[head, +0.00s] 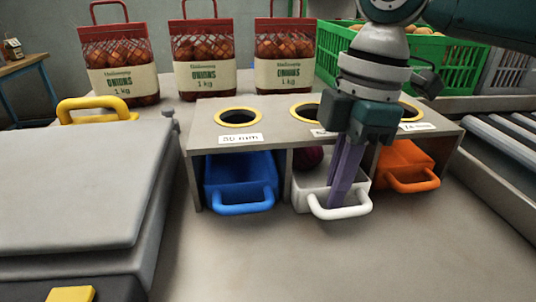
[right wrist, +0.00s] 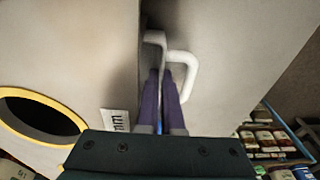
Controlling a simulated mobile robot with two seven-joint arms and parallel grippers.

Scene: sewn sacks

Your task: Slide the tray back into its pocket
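The white tray (head: 307,199) sticks out of the middle pocket of the grey rack, its handle (head: 345,212) towards me. A dark red onion (head: 308,157) lies towards its back, partly in shadow. My right gripper (head: 340,195) points down at the tray's front, its purple fingers close together. In the right wrist view the fingertips (right wrist: 161,72) are beside the white handle (right wrist: 190,75), near the tray's front wall. The view does not settle whether they clamp the wall. My left gripper is not in view.
The rack (head: 275,118) has yellow-ringed holes on top. A blue tray (head: 240,180) and an orange tray (head: 405,165) sit in the side pockets. Onion sacks (head: 205,75) and a green crate (head: 455,65) stand behind. A grey lidded box (head: 80,185) is at left; the front counter is clear.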

